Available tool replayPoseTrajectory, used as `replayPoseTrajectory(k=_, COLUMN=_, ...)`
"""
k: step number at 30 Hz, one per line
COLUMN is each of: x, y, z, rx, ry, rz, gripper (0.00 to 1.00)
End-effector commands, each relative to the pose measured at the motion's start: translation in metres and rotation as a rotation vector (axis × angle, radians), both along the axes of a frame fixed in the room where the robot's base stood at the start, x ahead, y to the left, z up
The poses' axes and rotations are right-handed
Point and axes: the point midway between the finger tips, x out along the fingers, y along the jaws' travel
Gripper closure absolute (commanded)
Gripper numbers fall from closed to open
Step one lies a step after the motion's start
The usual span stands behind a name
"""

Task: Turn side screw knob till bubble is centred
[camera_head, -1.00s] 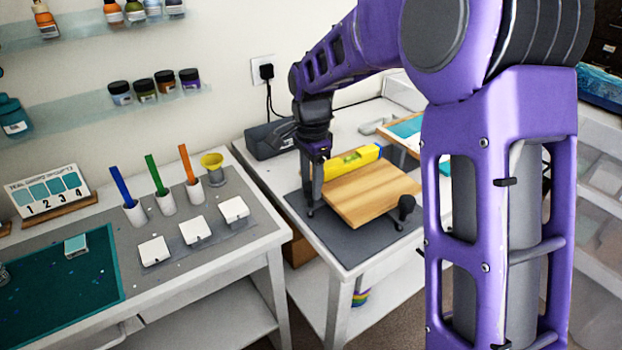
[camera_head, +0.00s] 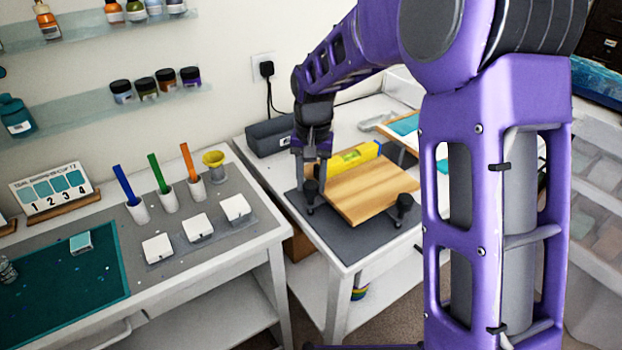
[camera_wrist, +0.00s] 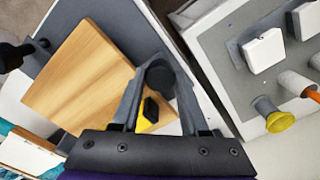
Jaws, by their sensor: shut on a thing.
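The wooden board (camera_head: 370,192) stands on small feet on a grey mat. The yellow spirit level (camera_head: 354,157) lies along its far edge; its bubble is too small to read. My gripper (camera_head: 311,180) points down at the board's left side, its fingers on either side of the dark side screw knob (camera_head: 311,192). In the wrist view the knob (camera_wrist: 160,76) sits between the fingertips, gripped. The level's dark end (camera_wrist: 151,110) shows behind it, mostly hidden. A second dark knob (camera_head: 404,203) stands at the board's right front corner.
A dark grey box (camera_head: 269,137) sits behind my gripper by the wall. A teal framed panel (camera_head: 406,124) lies at the back right. The left table holds white blocks (camera_head: 197,228), colored sticks in cups and a yellow funnel (camera_head: 213,160).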

Motion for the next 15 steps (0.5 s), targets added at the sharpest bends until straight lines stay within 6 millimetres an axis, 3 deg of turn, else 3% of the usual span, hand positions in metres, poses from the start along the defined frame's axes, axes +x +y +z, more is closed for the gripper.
replayPoseTrajectory(k=15, x=0.0039, y=-0.0006, z=0.0054, rx=0.000, ry=-0.016, rz=0.140, gripper=1.00)
